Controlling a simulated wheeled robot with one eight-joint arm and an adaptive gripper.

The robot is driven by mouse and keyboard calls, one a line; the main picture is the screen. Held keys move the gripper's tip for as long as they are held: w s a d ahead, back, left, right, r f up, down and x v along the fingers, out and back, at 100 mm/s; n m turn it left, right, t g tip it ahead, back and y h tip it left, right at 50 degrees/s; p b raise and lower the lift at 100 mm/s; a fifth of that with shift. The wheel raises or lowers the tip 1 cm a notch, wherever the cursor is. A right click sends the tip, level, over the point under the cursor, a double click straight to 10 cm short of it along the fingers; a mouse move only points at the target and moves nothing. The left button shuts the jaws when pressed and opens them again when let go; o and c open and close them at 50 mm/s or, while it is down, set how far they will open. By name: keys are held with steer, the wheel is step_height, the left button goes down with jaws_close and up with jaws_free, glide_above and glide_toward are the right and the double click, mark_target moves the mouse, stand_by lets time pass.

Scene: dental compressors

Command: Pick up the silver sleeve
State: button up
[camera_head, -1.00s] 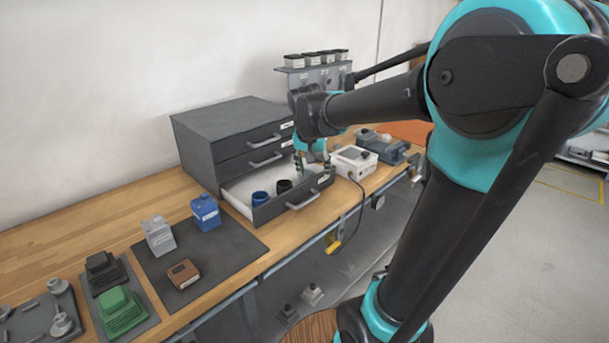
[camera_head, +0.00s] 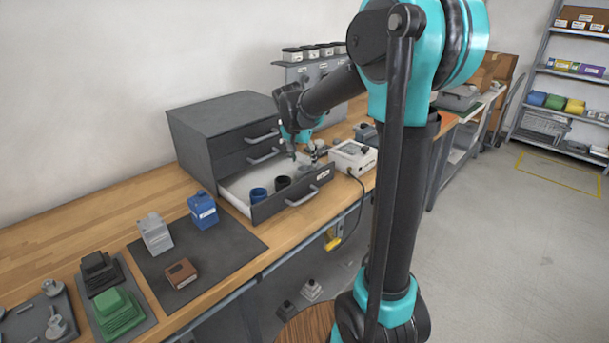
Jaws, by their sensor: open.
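The open drawer (camera_head: 265,212) of the grey cabinet holds a blue sleeve (camera_head: 259,195) and a black sleeve (camera_head: 283,184). My gripper (camera_head: 306,157) is open, pointing down over the drawer's right part, to the right of and beyond the black sleeve. A small silver-grey shape shows around the fingertips. It is too small and overlapped to tell whether it is the silver sleeve or part of my fingers. I cannot make out the silver sleeve clearly anywhere else in the drawer.
The cabinet (camera_head: 205,140) stands behind the drawer. A white box with a cable (camera_head: 352,158) sits close right of the drawer. A dark mat (camera_head: 225,245) with blue, grey and brown blocks lies left. A rack with dark-lidded containers (camera_head: 310,68) stands behind.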

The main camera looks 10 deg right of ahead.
mark_target(304, 168)
steer(key=shift+a+x, duration=0.2)
steer(key=shift+x, duration=2.8)
steer(key=shift+f, duration=0.1)
steer(key=shift+s, duration=0.1)
steer(key=c, duration=1)
